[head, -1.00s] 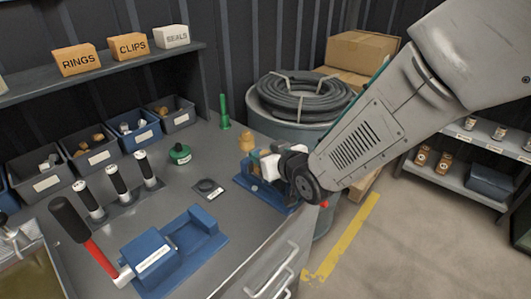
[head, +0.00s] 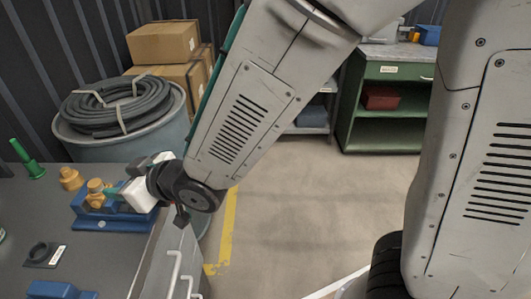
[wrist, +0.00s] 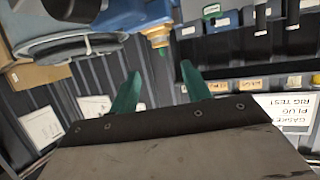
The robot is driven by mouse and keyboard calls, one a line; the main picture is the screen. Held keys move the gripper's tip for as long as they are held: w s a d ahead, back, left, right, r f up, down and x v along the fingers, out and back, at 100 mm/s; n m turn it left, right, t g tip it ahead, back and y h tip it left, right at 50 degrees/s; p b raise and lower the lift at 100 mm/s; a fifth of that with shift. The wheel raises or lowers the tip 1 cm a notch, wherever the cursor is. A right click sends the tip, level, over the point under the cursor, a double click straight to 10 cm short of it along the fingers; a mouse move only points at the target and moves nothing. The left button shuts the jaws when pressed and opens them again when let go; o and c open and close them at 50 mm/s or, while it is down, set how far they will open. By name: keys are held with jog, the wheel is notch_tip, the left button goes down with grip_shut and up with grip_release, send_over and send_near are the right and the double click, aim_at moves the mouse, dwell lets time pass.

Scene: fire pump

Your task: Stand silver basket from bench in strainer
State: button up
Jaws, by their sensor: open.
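No silver basket can be made out in the current views. My gripper (head: 112,193) reaches over the bench corner, beside a blue fixture (head: 112,219) with a brass fitting (head: 95,194). I cannot tell whether this fixture is the strainer. In the wrist view my gripper (wrist: 160,74) has two green fingers spread apart with nothing between them. The blue body (wrist: 128,14) and its brass fitting (wrist: 158,36) show beyond the fingertips. Contact between the fingers and the fixture cannot be told.
The grey bench (head: 100,262) carries a green upright tool (head: 29,163), a loose brass piece (head: 71,179) and a dark ring on a plate (head: 40,252). A coiled hose (head: 110,108) lies on a drum behind. A green shelf unit (head: 385,105) stands beyond open floor.

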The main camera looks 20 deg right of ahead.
jog(key=d+r+m+g+h, duration=0.1)
jog(key=d+r+m+h, duration=0.2)
jog(key=d, duration=0.9)
jog(key=d+r+m+g+h, duration=0.1)
jog(key=d+m+h, duration=0.35)
jog(key=d, duration=0.85)
jog(key=s+d+r+m+g+h, duration=0.1)
jog(key=s+d+g, duration=0.2)
jog(key=s, duration=0.6)
jog(key=s+d+r+m+g+h, duration=0.1)
jog(key=s+d+r+g+h, duration=0.1)
jog(key=s+d, duration=0.6)
jog(key=shift+s+d+r+g, duration=0.2)
jog(key=shift+s+g, duration=0.3)
jog(key=shift+s, duration=0.5)
